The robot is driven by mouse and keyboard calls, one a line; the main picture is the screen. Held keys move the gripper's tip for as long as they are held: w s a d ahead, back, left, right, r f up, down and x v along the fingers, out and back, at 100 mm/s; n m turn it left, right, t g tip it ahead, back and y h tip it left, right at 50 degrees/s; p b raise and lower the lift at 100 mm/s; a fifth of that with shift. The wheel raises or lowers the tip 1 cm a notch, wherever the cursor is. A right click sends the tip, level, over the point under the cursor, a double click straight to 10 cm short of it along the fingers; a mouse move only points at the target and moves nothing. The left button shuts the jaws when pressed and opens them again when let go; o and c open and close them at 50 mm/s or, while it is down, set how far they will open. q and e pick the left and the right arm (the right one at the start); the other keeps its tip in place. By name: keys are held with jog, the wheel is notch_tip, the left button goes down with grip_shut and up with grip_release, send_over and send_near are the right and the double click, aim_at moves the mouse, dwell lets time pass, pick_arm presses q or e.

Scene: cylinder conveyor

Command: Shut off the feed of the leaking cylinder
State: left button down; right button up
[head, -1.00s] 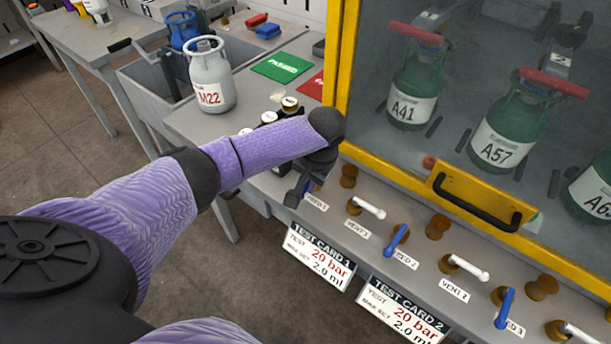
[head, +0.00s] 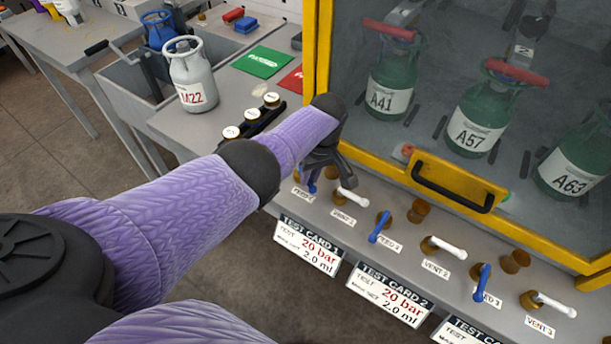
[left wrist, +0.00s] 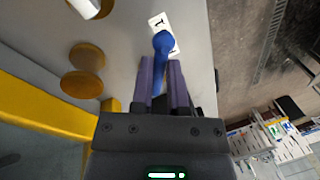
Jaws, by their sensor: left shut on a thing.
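Three green cylinders, A41 (head: 391,92), A57 (head: 476,128) and A63 (head: 570,172), stand behind the cabinet's clear front. I cannot tell from the frames which one leaks. My left gripper (head: 314,172) is at the Feed 1 valve, below A41, and partly hides it. The left wrist view shows its fingers (left wrist: 165,85) shut on the blue Feed 1 lever (left wrist: 162,44). The blue Feed 2 lever (head: 380,226) and blue Feed 3 lever (head: 482,283) stand free along the ledge. My right gripper is not in view.
White vent levers (head: 353,196) sit between the feed levers. The yellow cabinet frame with its black handle (head: 452,187) rises just behind them. Test cards (head: 310,246) hang on the ledge's front.

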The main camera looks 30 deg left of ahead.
pick_arm(q)
jog(key=n, duration=0.1)
jog(key=w+n+b, duration=0.1)
jog(key=shift+d+f+n, duration=0.1)
jog(key=shift+d+n, duration=0.05)
jog(key=shift+n, duration=0.25)
jog(key=shift+w+n+h+b, duration=0.4)
jog(key=shift+n+b, duration=0.55)
jog(key=shift+n, duration=0.25)
jog(key=shift+w+n+b, duration=0.15)
jog(key=shift+n+b, duration=0.15)
jog(key=shift+n, duration=0.2)
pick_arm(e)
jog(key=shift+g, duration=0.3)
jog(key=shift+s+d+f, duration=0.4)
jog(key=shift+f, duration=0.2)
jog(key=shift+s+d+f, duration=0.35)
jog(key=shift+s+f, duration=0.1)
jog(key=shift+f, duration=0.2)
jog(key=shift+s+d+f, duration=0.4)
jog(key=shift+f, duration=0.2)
pick_arm(q)
jog(key=shift+r, duration=0.2)
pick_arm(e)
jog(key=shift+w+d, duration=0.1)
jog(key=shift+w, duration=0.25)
pick_arm(q)
jog(key=c, duration=0.6)
grip_release()
